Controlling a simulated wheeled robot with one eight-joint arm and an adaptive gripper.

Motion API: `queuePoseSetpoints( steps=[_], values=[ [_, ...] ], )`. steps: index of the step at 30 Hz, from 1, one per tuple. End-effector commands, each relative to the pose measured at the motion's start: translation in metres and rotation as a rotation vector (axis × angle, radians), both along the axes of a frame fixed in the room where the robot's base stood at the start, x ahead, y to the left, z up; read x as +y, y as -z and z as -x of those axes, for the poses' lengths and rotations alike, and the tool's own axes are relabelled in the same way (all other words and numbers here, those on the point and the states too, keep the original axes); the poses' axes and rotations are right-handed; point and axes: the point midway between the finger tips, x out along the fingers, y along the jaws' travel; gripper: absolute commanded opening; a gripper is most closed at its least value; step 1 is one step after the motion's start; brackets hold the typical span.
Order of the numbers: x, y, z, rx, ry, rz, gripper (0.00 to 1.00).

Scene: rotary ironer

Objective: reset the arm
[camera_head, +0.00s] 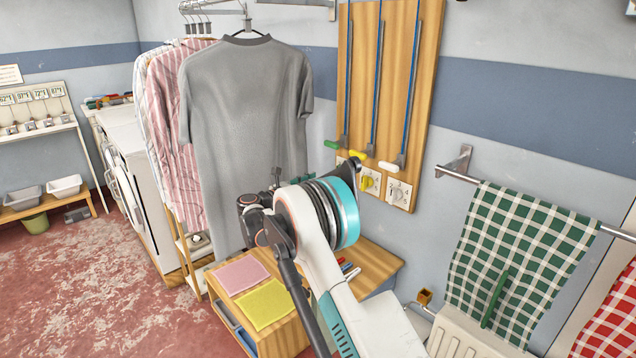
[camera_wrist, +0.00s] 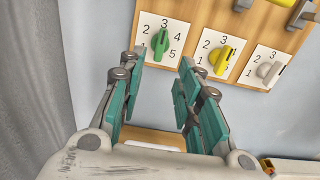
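My arm (camera_head: 325,260) reaches forward over the low wooden cabinet. My gripper (camera_wrist: 160,78) is open, with its teal fingers apart and nothing between them. The fingers point toward the numbered card with the green knob (camera_wrist: 161,43) on the wooden wall board. The knob shows just beyond the gap between the fingertips; whether they touch it I cannot tell, but they appear apart. A yellow knob (camera_wrist: 221,58) and a white knob (camera_wrist: 267,70) are to its right. In the head view the gripper (camera_head: 262,200) is partly hidden by my wrist.
The wooden board (camera_head: 424,90) has blue rods with coloured handles. A grey shirt (camera_head: 235,110) hangs close at left. Pink (camera_head: 241,274) and yellow (camera_head: 266,304) cloths lie on the cabinet (camera_head: 368,262). A green checked towel (camera_head: 520,250) hangs on a rail at right. Open floor lies left.

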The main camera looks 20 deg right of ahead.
Motion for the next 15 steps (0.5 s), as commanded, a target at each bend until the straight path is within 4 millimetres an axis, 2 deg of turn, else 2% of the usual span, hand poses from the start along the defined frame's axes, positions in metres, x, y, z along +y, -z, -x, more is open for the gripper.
queuePoseSetpoints(
  steps=[11,15],
  values=[
    [0.0,-0.0003,0.0,0.0,0.0,0.0,0.32],
    [-0.0013,-0.0082,0.0037,-0.018,-0.003,-0.031,0.32]
  ],
)
